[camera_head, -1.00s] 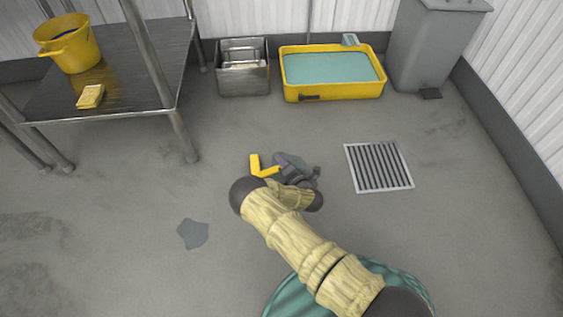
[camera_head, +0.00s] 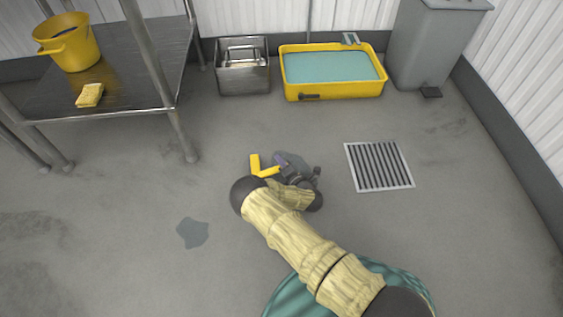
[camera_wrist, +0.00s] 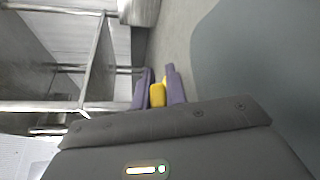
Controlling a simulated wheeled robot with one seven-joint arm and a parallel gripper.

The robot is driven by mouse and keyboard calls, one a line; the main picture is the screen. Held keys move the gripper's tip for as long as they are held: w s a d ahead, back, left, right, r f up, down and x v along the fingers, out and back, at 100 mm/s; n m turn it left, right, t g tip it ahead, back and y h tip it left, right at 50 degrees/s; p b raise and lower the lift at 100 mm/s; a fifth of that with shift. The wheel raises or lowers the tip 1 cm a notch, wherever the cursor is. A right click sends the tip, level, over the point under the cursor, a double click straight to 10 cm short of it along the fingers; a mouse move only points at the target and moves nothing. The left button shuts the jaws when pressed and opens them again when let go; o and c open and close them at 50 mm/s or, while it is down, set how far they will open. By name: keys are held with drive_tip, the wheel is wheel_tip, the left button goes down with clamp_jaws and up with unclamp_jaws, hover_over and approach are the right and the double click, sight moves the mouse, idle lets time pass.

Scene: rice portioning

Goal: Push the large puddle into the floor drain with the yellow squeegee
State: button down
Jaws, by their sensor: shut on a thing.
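The yellow squeegee (camera_head: 255,164) is at the middle of the floor in the head view, left of my gripper (camera_head: 281,164). My gripper is shut on its yellow handle (camera_wrist: 157,95), which shows between the purple fingers in the wrist view. The floor drain (camera_head: 379,166), a square slotted grate, lies to the right, apart from the puddle.
A smaller puddle (camera_head: 193,232) lies at lower left. A steel table (camera_head: 130,65) holds a yellow bucket (camera_head: 70,50) and sponge (camera_head: 90,95). A steel bin (camera_head: 242,80), a yellow tub (camera_head: 335,92) and a grey bin (camera_head: 430,45) line the wall. Floor between puddle and drain is clear.

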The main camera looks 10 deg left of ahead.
drive_tip(key=shift+d, duration=0.15)
drive_tip(key=shift+w+d+p, duration=0.25)
drive_tip(key=shift+d, duration=0.55)
drive_tip(key=shift+w+d+p, duration=0.2)
drive_tip(key=shift+w+d, duration=0.05)
drive_tip(key=shift+d, duration=0.55)
drive_tip(key=shift+w+d+p, duration=0.2)
drive_tip(key=shift+w+d, duration=0.1)
drive_tip(key=shift+d, duration=0.6)
drive_tip(key=shift+w+d+p, duration=0.15)
drive_tip(key=shift+w+d, duration=0.1)
drive_tip(key=shift+d, duration=0.7)
drive_tip(key=shift+w+d, duration=0.25)
drive_tip(key=shift+d, duration=0.45)
drive_tip(key=shift+w+d, duration=0.2)
drive_tip(key=shift+d, duration=0.8)
drive_tip(key=shift+w+d+p, duration=0.1)
drive_tip(key=shift+p, duration=0.2)
